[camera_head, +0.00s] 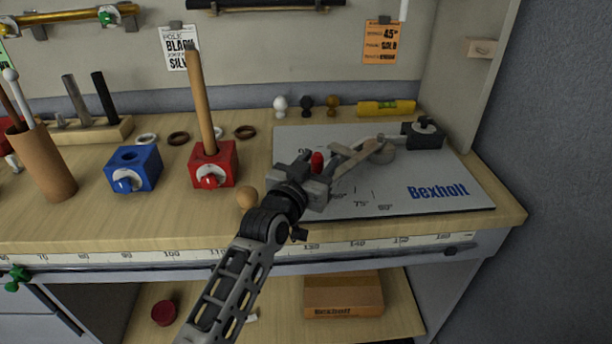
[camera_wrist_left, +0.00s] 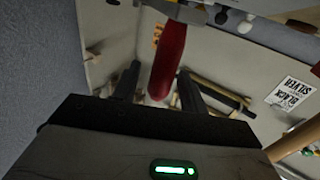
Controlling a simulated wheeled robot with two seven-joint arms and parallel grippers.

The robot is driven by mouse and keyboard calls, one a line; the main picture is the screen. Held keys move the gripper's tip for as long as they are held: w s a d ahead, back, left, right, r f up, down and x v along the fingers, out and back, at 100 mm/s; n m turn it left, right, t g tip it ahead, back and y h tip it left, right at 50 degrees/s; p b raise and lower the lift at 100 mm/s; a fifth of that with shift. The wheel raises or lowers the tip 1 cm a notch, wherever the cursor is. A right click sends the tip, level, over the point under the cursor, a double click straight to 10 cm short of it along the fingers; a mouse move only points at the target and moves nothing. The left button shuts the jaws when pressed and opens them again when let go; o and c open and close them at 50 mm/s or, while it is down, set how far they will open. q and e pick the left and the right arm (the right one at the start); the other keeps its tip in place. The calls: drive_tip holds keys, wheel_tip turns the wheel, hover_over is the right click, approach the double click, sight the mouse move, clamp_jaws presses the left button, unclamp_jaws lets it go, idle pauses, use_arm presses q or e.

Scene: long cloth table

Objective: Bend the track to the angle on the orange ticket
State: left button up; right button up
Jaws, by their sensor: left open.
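The orange ticket (camera_head: 383,42) hangs on the back wall and reads 45°. A grey Bexholt plate (camera_head: 440,175) with printed angle marks lies at the right of the table. On it a hinged metal track (camera_head: 358,155) runs to a round joint (camera_head: 383,152) and a black clamp block (camera_head: 424,132). A red handle (camera_head: 317,160) stands at the track's near left end. My left gripper (camera_head: 322,178) is at this handle. In the left wrist view the red handle (camera_wrist_left: 168,55) shows between my open fingers (camera_wrist_left: 158,88); contact is unclear. My right gripper is out of view.
A red block (camera_head: 223,165) holding a wooden pole and a blue block (camera_head: 133,170) stand left of the plate. A wooden ball (camera_head: 247,197) is close to my left arm. The plate's front right is clear.

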use_arm(q)
drive_tip(key=v, duration=1.5)
drive_tip(key=shift+s+b, duration=0.3)
drive_tip(key=shift+s, duration=0.05)
drive_tip(key=shift+a, duration=0.15)
